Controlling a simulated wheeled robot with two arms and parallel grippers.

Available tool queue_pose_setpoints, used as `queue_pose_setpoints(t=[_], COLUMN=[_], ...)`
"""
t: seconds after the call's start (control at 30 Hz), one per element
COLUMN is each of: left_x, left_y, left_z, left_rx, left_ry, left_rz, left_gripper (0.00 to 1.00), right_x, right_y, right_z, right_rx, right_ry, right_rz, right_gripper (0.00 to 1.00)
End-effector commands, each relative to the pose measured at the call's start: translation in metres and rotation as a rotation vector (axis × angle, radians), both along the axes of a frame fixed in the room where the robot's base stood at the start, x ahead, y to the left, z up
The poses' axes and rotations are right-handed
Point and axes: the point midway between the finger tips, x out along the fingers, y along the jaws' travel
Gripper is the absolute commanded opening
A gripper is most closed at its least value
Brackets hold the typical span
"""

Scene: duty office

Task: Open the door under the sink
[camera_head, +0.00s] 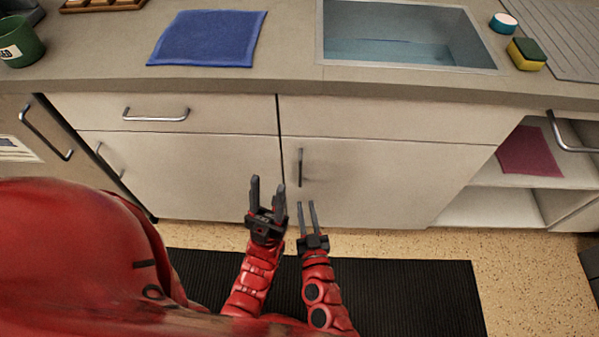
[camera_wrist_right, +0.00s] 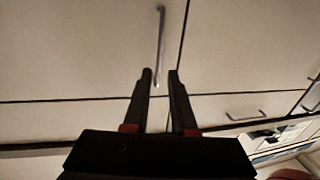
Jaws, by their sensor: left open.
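The door under the sink (camera_head: 385,180) is a pale panel below the sink (camera_head: 395,45), and it is shut. Its upright metal handle (camera_head: 300,167) is near the door's left edge. My right gripper (camera_head: 307,208) is open and empty, just below the handle in the head view. In the right wrist view the handle (camera_wrist_right: 161,45) lies beyond the gap between the right fingertips (camera_wrist_right: 160,74), on the door (camera_wrist_right: 75,55), not clearly between them. My left gripper (camera_head: 268,188) is open and empty, left of the handle, in front of the neighbouring door.
A closed drawer front (camera_head: 390,118) sits above the door. A neighbouring door (camera_head: 190,170) is at left, under a drawer with a handle (camera_head: 155,115). Open shelves with a red cloth (camera_head: 528,152) are at right. A black mat (camera_head: 420,295) lies on the floor.

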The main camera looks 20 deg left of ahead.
Motion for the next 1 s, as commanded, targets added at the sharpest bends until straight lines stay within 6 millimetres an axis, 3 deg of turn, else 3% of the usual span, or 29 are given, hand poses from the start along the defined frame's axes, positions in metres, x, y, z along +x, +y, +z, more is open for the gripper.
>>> queue_pose_setpoints(t=[0.3,0.5,0.7,0.97,1.0], left_x=[0.000,0.000,0.000,0.000,0.000], left_y=[0.000,0.000,0.000,0.000,0.000], left_z=[-0.008,-0.014,-0.016,-0.015,-0.015], left_rx=[0.000,0.000,0.000,0.000,0.000], left_ry=[0.000,0.000,0.000,0.000,0.000], left_rz=[0.000,0.000,0.000,0.000,0.000], left_gripper=[0.45,0.45,0.45,0.45,0.45], right_x=[0.065,0.093,0.104,0.105,0.105], right_y=[0.034,0.049,0.053,0.053,0.053], right_z=[0.002,0.001,0.000,0.001,0.001], right_rx=[0.002,0.002,0.000,0.000,0.000], right_ry=[-0.007,-0.006,-0.002,-0.002,-0.002], right_rz=[0.001,0.001,-0.001,-0.002,-0.002], right_gripper=[0.25,0.25,0.25,0.25,0.21])
